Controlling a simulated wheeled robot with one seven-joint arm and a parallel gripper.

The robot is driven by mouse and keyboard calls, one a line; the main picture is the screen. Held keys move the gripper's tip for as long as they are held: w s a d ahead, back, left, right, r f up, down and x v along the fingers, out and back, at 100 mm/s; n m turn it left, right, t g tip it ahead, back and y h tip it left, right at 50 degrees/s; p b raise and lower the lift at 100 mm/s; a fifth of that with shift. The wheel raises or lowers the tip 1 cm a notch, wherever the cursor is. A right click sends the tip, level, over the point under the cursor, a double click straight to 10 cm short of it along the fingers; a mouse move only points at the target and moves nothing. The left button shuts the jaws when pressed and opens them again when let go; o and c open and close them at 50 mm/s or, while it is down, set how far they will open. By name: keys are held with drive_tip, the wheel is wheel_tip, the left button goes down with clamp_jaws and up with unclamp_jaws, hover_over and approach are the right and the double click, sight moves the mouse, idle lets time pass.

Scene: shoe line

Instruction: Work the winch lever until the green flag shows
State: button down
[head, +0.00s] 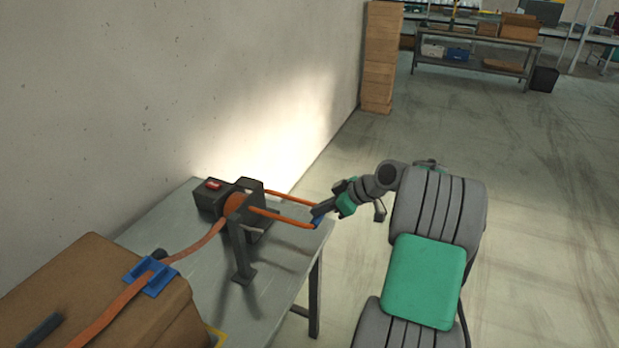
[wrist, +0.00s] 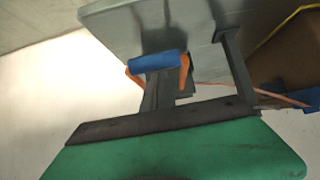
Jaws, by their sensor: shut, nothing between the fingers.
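The winch (head: 235,206) stands on the grey table by the wall, dark with an orange drum. A small red marker (head: 213,184) shows on top of its housing; I see no green flag. Its orange U-shaped lever (head: 285,214) reaches out to the right, about level, and ends in a blue grip (head: 317,223). The blue grip (wrist: 158,62) also shows in the wrist view, across the ends of my fingers. My gripper (head: 322,210) is shut and empty, right at the grip. I cannot tell whether it touches it.
An orange strap (head: 205,243) runs from the winch to a blue corner piece (head: 151,276) on a brown box (head: 95,290) at the lower left. The wall (head: 180,90) is close behind the table (head: 175,225).

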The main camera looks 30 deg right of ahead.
drive_tip(key=shift+s+d+f, duration=0.1)
drive_tip(key=shift+s+f, duration=0.25)
drive_tip(key=shift+f, duration=0.45)
drive_tip(key=r, duration=0.1)
drive_tip(key=w+r+p, duration=0.1)
drive_tip(key=r, duration=0.1)
drive_tip(key=r+p, duration=0.1)
drive_tip(key=r, duration=0.1)
drive_tip(key=shift+w+a+r, duration=0.15)
drive_tip(key=shift+a+r, duration=0.05)
drive_tip(key=shift+a, duration=0.1)
drive_tip(key=v, duration=0.9)
drive_tip(key=shift+d, duration=0.1)
